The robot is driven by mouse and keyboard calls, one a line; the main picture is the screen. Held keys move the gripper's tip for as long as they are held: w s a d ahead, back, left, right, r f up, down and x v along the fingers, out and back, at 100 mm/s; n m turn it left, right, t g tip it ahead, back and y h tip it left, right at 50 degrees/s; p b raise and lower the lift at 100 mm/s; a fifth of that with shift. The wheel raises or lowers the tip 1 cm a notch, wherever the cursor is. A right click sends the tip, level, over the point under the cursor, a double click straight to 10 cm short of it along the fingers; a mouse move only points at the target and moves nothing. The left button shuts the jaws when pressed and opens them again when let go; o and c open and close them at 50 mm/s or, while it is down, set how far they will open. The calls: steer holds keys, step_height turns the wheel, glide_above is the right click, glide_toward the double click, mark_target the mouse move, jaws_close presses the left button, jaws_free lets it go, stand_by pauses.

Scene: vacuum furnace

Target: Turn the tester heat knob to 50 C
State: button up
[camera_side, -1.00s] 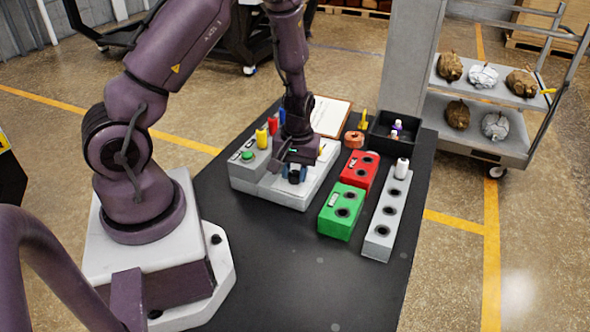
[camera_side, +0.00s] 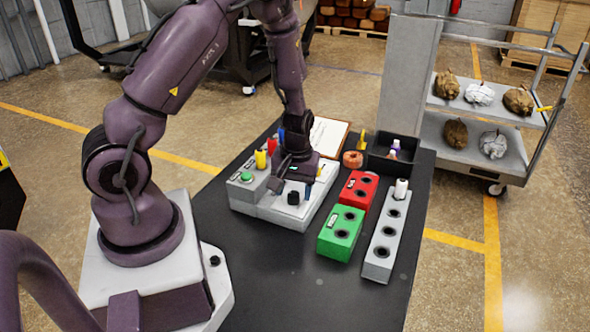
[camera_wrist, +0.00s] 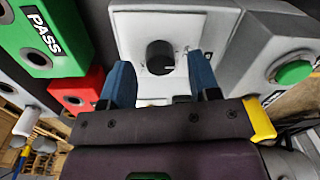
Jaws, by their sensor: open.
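The tester is a light grey box (camera_side: 265,207) on the black table. Its black round heat knob (camera_side: 294,197) stands on its top face, and the knob also shows in the wrist view (camera_wrist: 160,57) with a small pale mark on it. The scale around the knob is too small to read. My gripper (camera_side: 292,183) is just above and behind the knob. In the wrist view its two blue fingers (camera_wrist: 159,82) are spread apart on either side below the knob, with nothing between them.
A green button (camera_side: 246,176) is at the tester's left. Red box (camera_side: 359,190), green PASS box (camera_side: 340,232) and grey socket block (camera_side: 386,235) stand to the right. A clipboard (camera_side: 328,136) and black bin (camera_side: 377,160) lie behind. The front table is clear.

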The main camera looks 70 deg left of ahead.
mark_target(296, 194)
step_height(296, 194, up, 12)
steer(key=shift+w+d, duration=0.15)
steer(key=shift+w, duration=0.05)
stand_by(0.4)
